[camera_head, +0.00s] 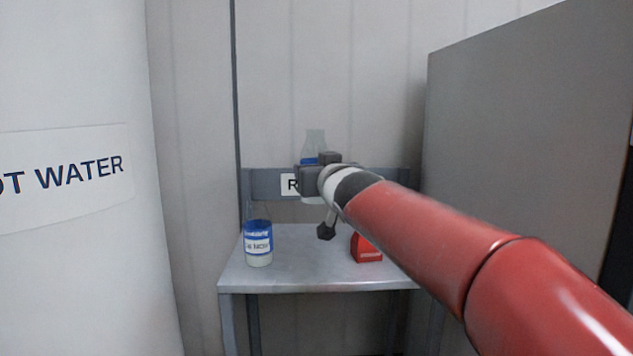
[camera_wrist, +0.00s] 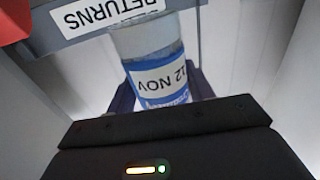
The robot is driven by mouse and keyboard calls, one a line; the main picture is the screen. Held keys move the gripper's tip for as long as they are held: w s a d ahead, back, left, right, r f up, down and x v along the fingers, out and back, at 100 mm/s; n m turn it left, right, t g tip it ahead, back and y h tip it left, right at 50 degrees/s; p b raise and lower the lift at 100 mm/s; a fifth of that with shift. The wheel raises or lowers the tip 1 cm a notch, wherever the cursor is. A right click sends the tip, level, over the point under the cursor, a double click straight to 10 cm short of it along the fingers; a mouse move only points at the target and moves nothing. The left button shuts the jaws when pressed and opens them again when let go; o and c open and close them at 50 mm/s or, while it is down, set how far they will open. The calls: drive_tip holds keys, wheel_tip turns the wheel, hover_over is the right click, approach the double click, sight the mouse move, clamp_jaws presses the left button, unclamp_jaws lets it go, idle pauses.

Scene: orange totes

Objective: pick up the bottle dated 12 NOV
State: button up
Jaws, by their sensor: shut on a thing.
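The bottle is held up above the table, in front of the back rail. A second bottle with a blue band (camera_head: 258,243) stands upright at the table's left; its label ends in NOV, its number too small to read.
The grey table (camera_head: 300,272) also carries a red box (camera_head: 366,249), partly behind my arm. A RETURNS sign (camera_wrist: 100,12) is on the back rail (camera_head: 263,184). A white HOT WATER tank (camera_head: 70,270) stands left, a grey panel (camera_head: 530,130) right.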

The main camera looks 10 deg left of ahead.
sight(319, 136)
drive_tip(key=shift+r, duration=3.35)
